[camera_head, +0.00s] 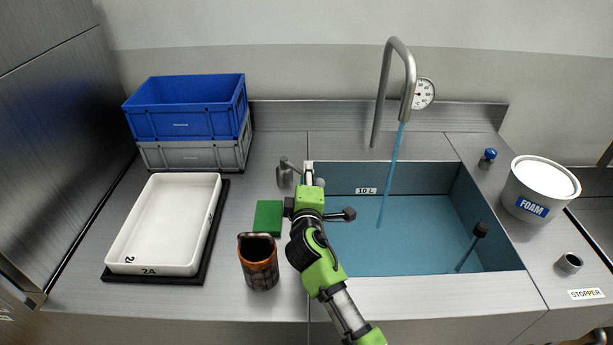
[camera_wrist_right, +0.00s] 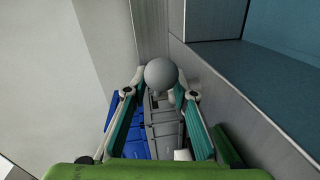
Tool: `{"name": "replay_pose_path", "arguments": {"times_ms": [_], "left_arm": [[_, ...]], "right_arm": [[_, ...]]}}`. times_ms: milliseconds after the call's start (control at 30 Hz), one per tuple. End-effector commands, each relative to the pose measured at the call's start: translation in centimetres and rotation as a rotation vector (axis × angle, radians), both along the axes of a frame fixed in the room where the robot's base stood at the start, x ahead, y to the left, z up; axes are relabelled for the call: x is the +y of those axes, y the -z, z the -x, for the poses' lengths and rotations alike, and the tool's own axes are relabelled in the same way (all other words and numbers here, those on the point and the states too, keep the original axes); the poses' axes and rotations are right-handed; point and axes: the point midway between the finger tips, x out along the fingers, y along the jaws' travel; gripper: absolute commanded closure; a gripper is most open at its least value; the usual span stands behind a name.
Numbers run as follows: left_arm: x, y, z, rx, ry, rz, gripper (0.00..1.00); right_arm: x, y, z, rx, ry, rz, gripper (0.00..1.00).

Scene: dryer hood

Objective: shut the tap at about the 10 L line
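The tall grey tap (camera_head: 385,90) arches over the basin (camera_head: 455,172), and a blue stream (camera_head: 391,165) runs from its spout. The water (camera_head: 410,230) meets the back wall at about the lower edge of the 10 L label (camera_head: 366,190). A small grey lever fitting (camera_head: 284,172) stands at the basin's back left corner. My right gripper (camera_head: 308,172) is beside it, partly hidden by its own arm. In the right wrist view, a grey ball knob (camera_wrist_right: 161,73) lies between the spread fingers of my right gripper (camera_wrist_right: 160,92). My left gripper is out of view.
Stacked blue (camera_head: 185,110) and grey (camera_head: 195,155) crates stand back left. A white tray (camera_head: 212,205), green pad (camera_head: 268,217) and rusty can (camera_head: 259,265) are left of my arm. A foam tub (camera_head: 540,185), blue-topped fitting (camera_head: 488,158) and stopper (camera_head: 569,263) are at right.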

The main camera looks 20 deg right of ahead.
Motion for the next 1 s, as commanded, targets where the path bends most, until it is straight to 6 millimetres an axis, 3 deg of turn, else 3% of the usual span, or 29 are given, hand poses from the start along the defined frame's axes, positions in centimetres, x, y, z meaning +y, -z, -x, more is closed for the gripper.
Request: {"name": "replay_pose_path", "arguments": {"times_ms": [233,367,800,1000], "left_arm": [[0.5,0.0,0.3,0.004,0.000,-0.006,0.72],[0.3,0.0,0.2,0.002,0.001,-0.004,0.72],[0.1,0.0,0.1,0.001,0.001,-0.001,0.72],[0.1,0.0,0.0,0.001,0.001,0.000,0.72]], "right_arm": [[0.0,-0.1,0.2,-0.001,-0.001,0.000,0.75],[0.4,-0.2,1.3,-0.001,-0.002,0.000,0.75],[2.6,-1.3,9.6,0.001,-0.001,-0.002,0.75],[3.0,-1.6,11.3,0.001,0.000,0.000,0.75]]}}
